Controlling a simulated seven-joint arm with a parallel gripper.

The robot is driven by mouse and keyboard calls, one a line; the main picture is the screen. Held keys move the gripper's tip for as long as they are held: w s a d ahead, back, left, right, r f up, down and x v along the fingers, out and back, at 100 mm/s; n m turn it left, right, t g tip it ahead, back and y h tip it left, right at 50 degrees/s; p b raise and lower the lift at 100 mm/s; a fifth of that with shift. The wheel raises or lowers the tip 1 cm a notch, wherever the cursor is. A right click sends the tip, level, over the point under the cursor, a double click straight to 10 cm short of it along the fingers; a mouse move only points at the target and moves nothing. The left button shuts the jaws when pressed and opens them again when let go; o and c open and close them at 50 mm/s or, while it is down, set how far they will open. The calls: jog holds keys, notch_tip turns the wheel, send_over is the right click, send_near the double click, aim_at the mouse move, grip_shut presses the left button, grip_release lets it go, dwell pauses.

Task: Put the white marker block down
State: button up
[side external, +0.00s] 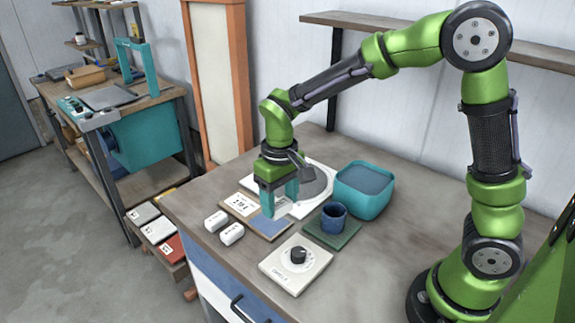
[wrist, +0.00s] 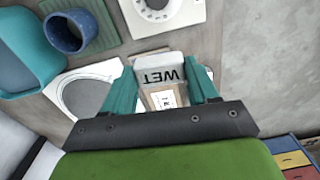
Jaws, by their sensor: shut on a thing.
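The white marker block (wrist: 160,75) is between the two teal fingers of my gripper (wrist: 168,88) in the wrist view. Its face reads "WET", upside down in the picture. In the side view my gripper (side external: 280,203) points down over the wooden-edged board with a printed card (side external: 242,204) and a blue-grey panel (side external: 269,224). There the fingers hide the held block, and I cannot tell whether it touches the board. Two other white blocks (side external: 215,221) and (side external: 232,234) lie on the bench left of the board.
A teal tub (side external: 365,203) and a blue cup (side external: 334,217) on a green mat (side external: 335,238) stand to the right. A dial box (side external: 296,263) sits in front. Bare bench (side external: 385,255) shows right of it.

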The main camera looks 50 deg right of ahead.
jog(key=s+d+f, duration=0.4)
jog(key=s+d, duration=0.1)
jog(key=s, duration=0.4)
send_over(269, 223)
jog(key=shift+f+n, duration=0.4)
jog(key=shift+f, duration=2.25)
jog(key=shift+f, duration=0.1)
jog(key=o, duration=1)
jog(key=shift+f, duration=0.1)
jog(key=shift+o, duration=0.2)
